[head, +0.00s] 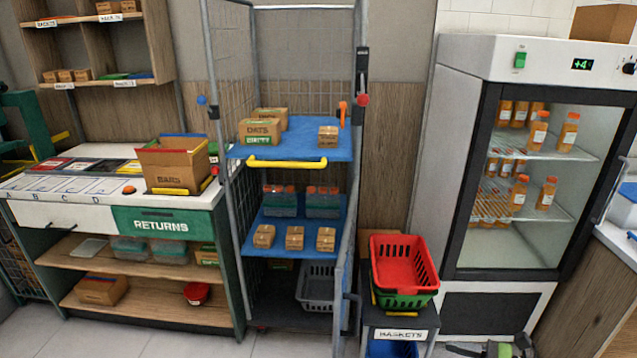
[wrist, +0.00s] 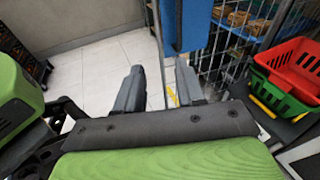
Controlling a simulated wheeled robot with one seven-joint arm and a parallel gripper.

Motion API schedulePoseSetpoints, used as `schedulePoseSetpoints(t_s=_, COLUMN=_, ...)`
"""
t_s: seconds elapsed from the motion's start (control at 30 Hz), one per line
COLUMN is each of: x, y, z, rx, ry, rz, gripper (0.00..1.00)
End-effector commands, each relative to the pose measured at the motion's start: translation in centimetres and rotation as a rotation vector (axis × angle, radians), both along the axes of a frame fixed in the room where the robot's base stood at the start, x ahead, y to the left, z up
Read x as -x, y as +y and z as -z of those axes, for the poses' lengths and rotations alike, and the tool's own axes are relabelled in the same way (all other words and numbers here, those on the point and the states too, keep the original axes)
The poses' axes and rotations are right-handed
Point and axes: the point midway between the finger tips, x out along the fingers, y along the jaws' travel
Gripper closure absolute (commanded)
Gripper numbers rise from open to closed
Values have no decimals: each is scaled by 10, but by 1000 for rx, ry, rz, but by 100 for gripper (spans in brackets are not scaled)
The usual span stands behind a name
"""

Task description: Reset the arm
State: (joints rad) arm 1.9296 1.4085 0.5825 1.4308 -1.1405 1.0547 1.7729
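My gripper (wrist: 160,76) shows in the wrist view with its two dark fingers apart. Nothing is between them; pale floor and part of the wire cart show through the gap. Green and dark parts of my arm fill the bottom and left of the wrist view. In the head view, only a small green and grey part of my arm shows at the bottom edge, right of the basket stand. The fingers cannot be made out there.
A wire cart (head: 247,160) with blue shelves holds boxes and tubs. Red and green baskets (head: 403,264) sit on a stand (head: 400,320). A returns counter (head: 165,221) is at left, a glass-door fridge (head: 455,110) with orange bottles at right. Floor (wrist: 100,68) shows left of the fingers.

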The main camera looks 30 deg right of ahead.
Motion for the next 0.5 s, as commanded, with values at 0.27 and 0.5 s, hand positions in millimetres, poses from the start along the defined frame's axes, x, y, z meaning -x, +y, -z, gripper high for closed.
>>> schedulePoseSetpoints(t_s=0.27, x=-55, y=49, z=-35, rx=246, ry=103, rz=-277, gripper=62)
schedulePoseSetpoints(t_s=0.5, x=-101, y=139, z=-89, rx=674, ry=164, rz=-688, gripper=62)
